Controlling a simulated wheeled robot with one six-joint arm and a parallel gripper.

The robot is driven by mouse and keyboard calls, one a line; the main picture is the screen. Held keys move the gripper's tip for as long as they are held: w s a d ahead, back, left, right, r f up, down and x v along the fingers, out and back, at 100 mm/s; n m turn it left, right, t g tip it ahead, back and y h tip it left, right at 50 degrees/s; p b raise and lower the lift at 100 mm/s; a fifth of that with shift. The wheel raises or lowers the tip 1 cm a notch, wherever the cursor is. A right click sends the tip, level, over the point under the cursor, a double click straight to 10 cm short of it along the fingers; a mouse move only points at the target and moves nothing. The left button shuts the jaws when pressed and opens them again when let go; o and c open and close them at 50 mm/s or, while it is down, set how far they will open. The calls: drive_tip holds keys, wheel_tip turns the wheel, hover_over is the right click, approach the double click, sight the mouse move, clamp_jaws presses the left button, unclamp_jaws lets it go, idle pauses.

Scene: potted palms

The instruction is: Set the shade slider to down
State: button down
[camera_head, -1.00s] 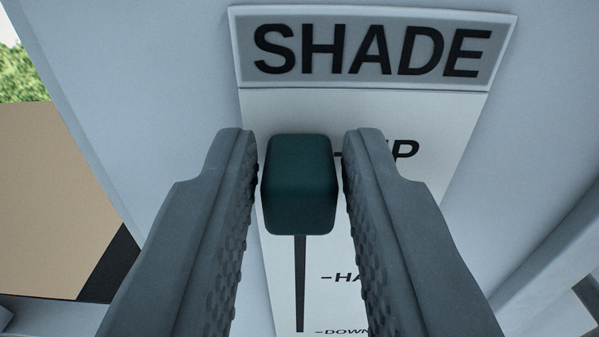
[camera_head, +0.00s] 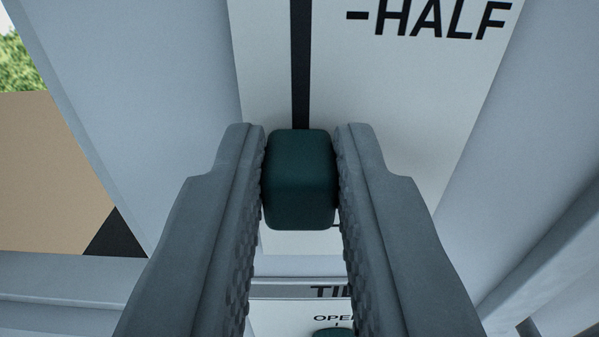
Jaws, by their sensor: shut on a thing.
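The shade slider's dark green knob (camera_head: 299,180) sits between the two grey fingers of my gripper (camera_head: 300,178). The gripper is shut on it. The knob is at the low part of the white shade panel (camera_head: 400,100), well below the "HALF" mark (camera_head: 430,20). The dark slot (camera_head: 300,65) runs up from the knob, and no slot shows below it. The "DOWN" label is hidden, apart from a small dark line at the knob's lower right, beside the right finger. The "UP" mark and the SHADE heading are out of view above.
Below is another panel (camera_head: 285,318) with a partly hidden heading, an "OPEN" label and a second dark green knob (camera_head: 330,332). A pale ledge (camera_head: 70,278) runs at the lower left. A tan surface (camera_head: 50,175) and greenery show at the far left.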

drive_tip(key=shift+f, duration=2.55)
drive_tip(key=c, duration=1.3)
unclamp_jaws()
drive_tip(key=shift+c, duration=0.2)
drive_tip(key=shift+o, duration=0.3)
drive_tip(key=s+d, duration=0.1)
drive_tip(key=s, duration=1.6)
drive_tip(key=shift+s+d, duration=0.2)
